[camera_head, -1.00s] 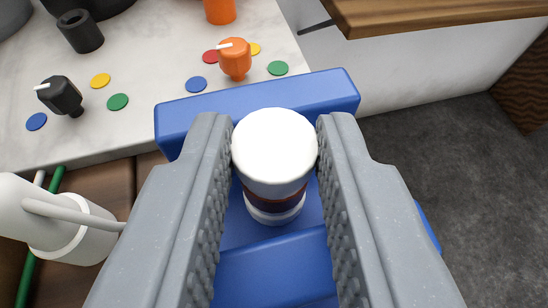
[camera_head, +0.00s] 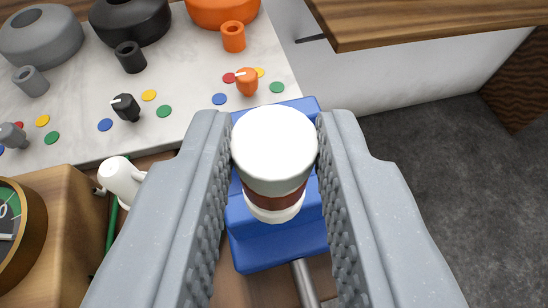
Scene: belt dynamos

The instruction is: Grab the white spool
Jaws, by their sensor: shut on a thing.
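The white spool (camera_head: 274,143) has a broad white top, a dark red-brown band around its middle and a white lower rim. It stands between the two grey fingers of my gripper (camera_head: 274,150), which are shut on its upper part. Below it is a blue stepped block (camera_head: 280,247). The spool appears raised above the block, and its underside is hidden.
A white panel (camera_head: 190,80) at the back left carries orange and black knobs, coloured dots and large round parts. A wooden box with a dial (camera_head: 60,225) stands at left, near a white jug-like part (camera_head: 120,180). A wooden shelf (camera_head: 430,22) juts in at upper right.

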